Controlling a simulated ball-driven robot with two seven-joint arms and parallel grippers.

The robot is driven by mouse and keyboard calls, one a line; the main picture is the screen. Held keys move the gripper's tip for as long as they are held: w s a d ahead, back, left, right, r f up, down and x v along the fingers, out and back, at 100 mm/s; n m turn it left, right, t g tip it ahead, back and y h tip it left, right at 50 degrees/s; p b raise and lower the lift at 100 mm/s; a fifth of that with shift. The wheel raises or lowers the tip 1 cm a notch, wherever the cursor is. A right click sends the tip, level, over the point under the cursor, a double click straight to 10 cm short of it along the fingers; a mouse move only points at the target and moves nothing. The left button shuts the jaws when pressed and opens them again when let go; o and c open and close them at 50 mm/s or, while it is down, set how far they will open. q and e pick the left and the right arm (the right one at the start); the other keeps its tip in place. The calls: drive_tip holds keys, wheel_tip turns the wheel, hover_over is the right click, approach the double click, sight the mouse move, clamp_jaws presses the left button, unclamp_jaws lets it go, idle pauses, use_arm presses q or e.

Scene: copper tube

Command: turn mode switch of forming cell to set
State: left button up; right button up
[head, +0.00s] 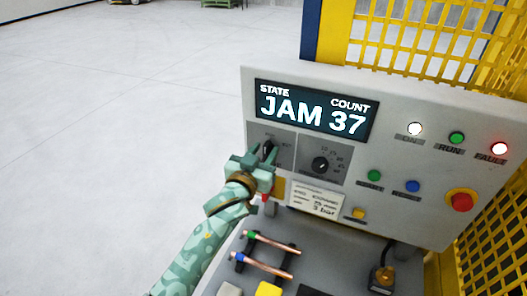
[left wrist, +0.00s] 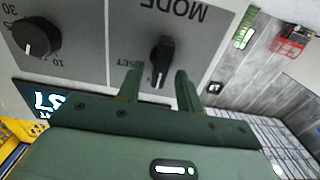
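The mode switch (head: 268,146) is a black knob on a grey plate below the display of the forming cell's panel. In the left wrist view the knob (left wrist: 162,58) shows upside down under MODE lettering, with SET printed to its left. Its white pointer mark faces down in that picture, toward my gripper. My left gripper (head: 267,154) is open in front of the switch. In the wrist view its fingertips (left wrist: 158,71) are on either side of the knob's lower end; I cannot tell whether they touch it. My right gripper is not in view.
The display (head: 315,110) reads JAM, count 37. A numbered dial (head: 320,165) is right of the switch. White and red lamps are lit; a red emergency button (head: 461,201) is at the right. Copper tubes (head: 268,243) lie below. Yellow mesh guards (head: 425,35) stand behind.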

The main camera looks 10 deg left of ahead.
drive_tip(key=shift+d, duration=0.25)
use_arm(q)
clamp_jaws()
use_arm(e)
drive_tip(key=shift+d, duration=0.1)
use_arm(q)
drive_tip(key=shift+d+r+m, duration=0.1)
drive_tip(key=shift+m, duration=0.2)
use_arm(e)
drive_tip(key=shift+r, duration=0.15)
use_arm(q)
drive_tip(key=shift+d+m+p, duration=0.1)
drive_tip(key=shift+m+p, duration=0.45)
drive_tip(key=shift+m, duration=0.35)
drive_tip(key=m, duration=0.2)
drive_tip(key=shift+d+m+p, duration=0.15)
drive_tip(key=shift+m+p, duration=0.15)
drive_tip(key=shift+p, duration=0.1)
drive_tip(key=m, duration=0.3)
drive_tip(key=shift+d+f+m, duration=0.15)
drive_tip(key=shift+f+m, duration=0.1)
drive_tip(key=shift+m, duration=0.05)
drive_tip(key=shift+s+d+f+m+p, duration=0.1)
drive_tip(key=shift+m+p, duration=0.1)
drive_tip(key=shift+m, duration=0.6)
drive_tip(key=shift+d+f+m+p, duration=0.1)
drive_tip(key=shift+m+p, duration=0.05)
drive_tip(key=shift+m, duration=0.65)
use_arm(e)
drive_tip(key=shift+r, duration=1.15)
